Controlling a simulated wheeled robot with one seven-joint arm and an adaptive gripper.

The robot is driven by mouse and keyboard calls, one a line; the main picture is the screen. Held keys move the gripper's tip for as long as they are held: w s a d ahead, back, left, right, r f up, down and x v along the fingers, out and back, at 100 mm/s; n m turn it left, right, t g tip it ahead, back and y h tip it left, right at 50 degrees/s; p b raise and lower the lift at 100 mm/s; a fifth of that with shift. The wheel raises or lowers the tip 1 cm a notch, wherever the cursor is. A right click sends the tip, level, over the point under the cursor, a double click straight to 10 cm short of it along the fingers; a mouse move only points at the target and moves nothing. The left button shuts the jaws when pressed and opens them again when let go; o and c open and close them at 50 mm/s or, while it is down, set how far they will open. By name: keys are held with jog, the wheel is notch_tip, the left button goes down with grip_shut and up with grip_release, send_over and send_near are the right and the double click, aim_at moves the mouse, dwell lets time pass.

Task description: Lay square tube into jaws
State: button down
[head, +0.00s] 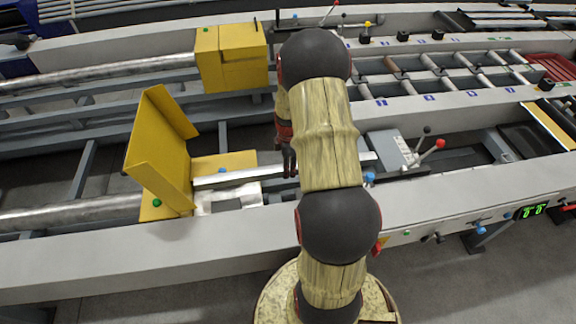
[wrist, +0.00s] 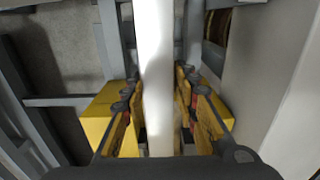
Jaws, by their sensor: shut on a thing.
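The square tube (head: 238,176) is a pale metal bar lying roughly left to right in the head view, its right part behind my arm. My gripper (head: 290,165) is shut around it, fingers pointing down. In the wrist view the tube (wrist: 157,45) runs top to bottom between the fingers of my gripper (wrist: 158,90). The pale jaws (head: 228,198) are just below the tube's left part, beside a yellow plate. I cannot tell whether the tube touches them.
A tilted yellow guard (head: 160,150) stands close to the tube's left end. A yellow block (head: 232,58) is on the far side. A grey box with levers (head: 400,152) is right of my arm. The near pale rail (head: 130,250) is bare.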

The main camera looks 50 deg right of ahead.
notch_tip(320, 180, down, 9)
jog(key=b, duration=0.4)
dwell(0.5)
jog(key=shift+d, duration=0.1)
jog(key=c, duration=1.7)
grip_release()
jog(key=o, duration=0.4)
jog(key=shift+f, duration=0.1)
jog(key=shift+f, duration=0.1)
notch_tip(320, 180, up, 12)
jog(key=shift+r, duration=0.1)
